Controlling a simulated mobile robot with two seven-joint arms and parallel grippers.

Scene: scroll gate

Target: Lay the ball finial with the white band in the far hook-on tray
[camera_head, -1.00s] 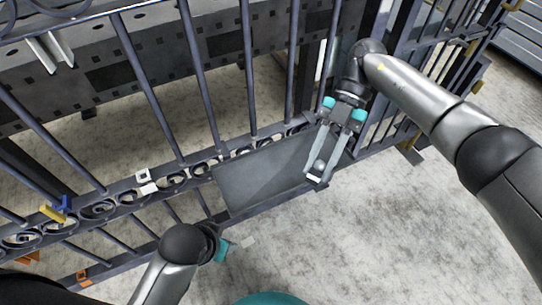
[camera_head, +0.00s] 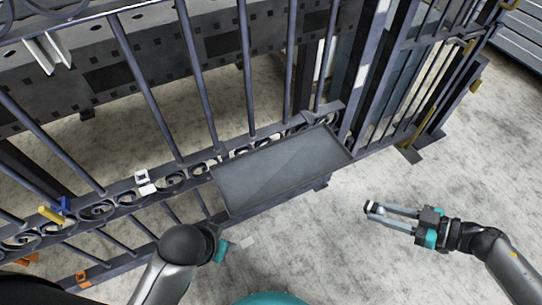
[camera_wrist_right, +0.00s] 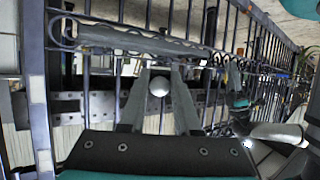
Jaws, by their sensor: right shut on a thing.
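My right gripper (camera_head: 372,208) is shut on a small ball finial (camera_wrist_right: 159,87), held between the fingertips. The ball looks pale grey in the right wrist view. A whitish patch shows at the fingertips in the head view, but I cannot make out a band clearly. The gripper is over the floor, to the right of and apart from a grey shallow tray (camera_head: 280,172). This tray hangs along the lower scroll rail of the gate and its visible floor is empty. It also shows edge-on in the wrist view (camera_wrist_right: 140,41). My left gripper (camera_head: 224,248) is mostly hidden behind its wrist.
The gate's upright bars (camera_head: 203,80) and scroll rail (camera_head: 97,209) run behind the tray. White (camera_head: 143,176), blue (camera_head: 64,204), yellow (camera_head: 52,214) and orange (camera_head: 83,278) pieces sit along the gate to the left. Concrete floor in front is clear.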

